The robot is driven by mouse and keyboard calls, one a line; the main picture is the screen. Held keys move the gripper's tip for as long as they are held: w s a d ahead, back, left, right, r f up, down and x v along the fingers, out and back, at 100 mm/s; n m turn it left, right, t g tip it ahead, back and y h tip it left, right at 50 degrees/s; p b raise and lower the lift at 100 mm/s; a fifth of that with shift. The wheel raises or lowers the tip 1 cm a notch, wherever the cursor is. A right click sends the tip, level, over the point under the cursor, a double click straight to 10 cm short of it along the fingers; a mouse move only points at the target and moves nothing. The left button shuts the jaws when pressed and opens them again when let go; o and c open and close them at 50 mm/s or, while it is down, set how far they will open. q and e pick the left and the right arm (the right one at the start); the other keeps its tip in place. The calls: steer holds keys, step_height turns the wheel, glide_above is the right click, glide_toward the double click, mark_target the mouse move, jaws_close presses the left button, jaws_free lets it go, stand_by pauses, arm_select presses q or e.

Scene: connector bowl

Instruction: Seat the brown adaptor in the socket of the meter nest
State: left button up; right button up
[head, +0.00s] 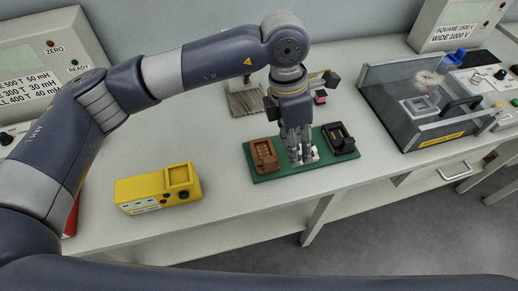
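The brown adaptor (264,154) sits at the left end of a green board (270,175) on the bench. A yellow meter (150,193) stands to its left, with a raised square nest (180,174) on its top right. The nest looks empty. My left gripper (301,160) points down over the middle of the board, just right of the brown adaptor and apart from it. Its fingers reach down around or in front of a white piece (314,153), partly hidden by them. The finger gap is too small to read. My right gripper is out of view.
A black adaptor (340,139) sits at the board's right end. A clear-walled case (405,105) stands at right, with a grey meter (455,25) behind. Another grey meter (50,50) is at back left. Bench is clear between the yellow meter and board.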

arm_select(q)
steer(key=t+y, duration=0.1)
steer(key=y, duration=0.1)
glide_toward(271, 159)
steer(key=f, duration=0.1)
steer(key=f+p, duration=0.1)
steer(key=f, duration=0.2)
steer(key=shift+w+d+f, duration=0.15)
steer(key=shift+w+f, duration=0.25)
steer(key=f+p, duration=0.1)
steer(key=f, duration=0.1)
steer(key=s+f+p, duration=0.1)
steer(key=f+p, duration=0.1)
steer(key=shift+a+f, duration=0.2)
steer(key=shift+f, duration=0.1)
steer(key=shift+w+f, duration=0.1)
steer(key=shift+f, duration=0.35)
jaws_close()
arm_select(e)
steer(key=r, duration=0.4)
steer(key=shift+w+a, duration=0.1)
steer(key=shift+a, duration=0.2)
